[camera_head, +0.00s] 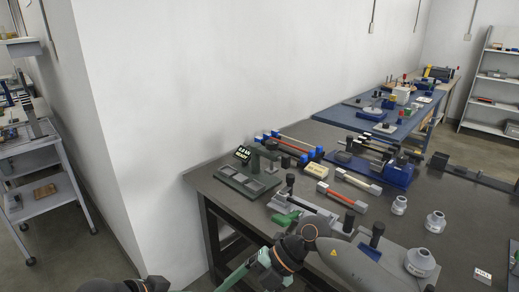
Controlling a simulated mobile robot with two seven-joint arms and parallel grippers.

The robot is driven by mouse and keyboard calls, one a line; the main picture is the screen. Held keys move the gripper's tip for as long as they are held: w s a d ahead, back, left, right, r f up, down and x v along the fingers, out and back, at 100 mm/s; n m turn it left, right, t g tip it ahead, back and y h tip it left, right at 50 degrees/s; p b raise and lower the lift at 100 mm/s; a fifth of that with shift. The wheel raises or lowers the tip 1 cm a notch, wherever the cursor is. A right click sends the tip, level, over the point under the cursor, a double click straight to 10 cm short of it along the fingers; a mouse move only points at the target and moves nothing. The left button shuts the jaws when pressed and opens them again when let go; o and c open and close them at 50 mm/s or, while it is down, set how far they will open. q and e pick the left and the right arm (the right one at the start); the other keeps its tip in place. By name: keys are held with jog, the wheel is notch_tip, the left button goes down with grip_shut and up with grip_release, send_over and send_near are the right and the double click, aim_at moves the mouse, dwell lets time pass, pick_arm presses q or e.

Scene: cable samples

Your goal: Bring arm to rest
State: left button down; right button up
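Parts of my arms, dark joints with orange bands, show at the bottom edge and bottom middle of the head view. The joint at bottom middle overlaps the front edge of the dark workbench (230,205). I cannot make out the fingers of either gripper, so nothing shows whether they hold anything.
A blue bench (345,115) runs along the wall. A grey cart (35,160) is at left. The bench's right middle has bare room.

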jog(key=s+a+r+m+t+y, duration=0.2)
jog(key=a+r+m+t+y, duration=0.35)
jog(key=y, duration=0.55)
jog(key=w+d+f+m+t+h, duration=0.1)
jog(key=d+f+m+t+h, duration=0.55)
jog(key=d+m, duration=0.35)
jog(key=d+f+m+t+h, duration=0.6)
jog(key=d+m+t+h, duration=0.15)
jog(key=m, duration=0.35)
pick_arm(q)
jog(key=s+a+f+n+t+y, duration=0.1)
jog(key=s+f+n+t+y, duration=0.1)
jog(key=s+f, duration=1.5)
jog(key=f+n+y, duration=0.1)
jog(key=n, duration=0.1)
jog(key=shift+f+n+t+p, duration=0.4)
pick_arm(e)
jog(key=s+d+f+m+g+h, duration=0.4)
jog(key=s+d+f+g, duration=0.3)
jog(key=s+f, duration=0.7)
jog(key=shift+s+d+m, duration=0.3)
jog(key=shift+d+m, duration=0.25)
jog(key=shift+d, duration=0.7)
pick_arm(q)
jog(key=shift+w, duration=0.1)
pick_arm(e)
jog(key=shift+g, duration=0.25)
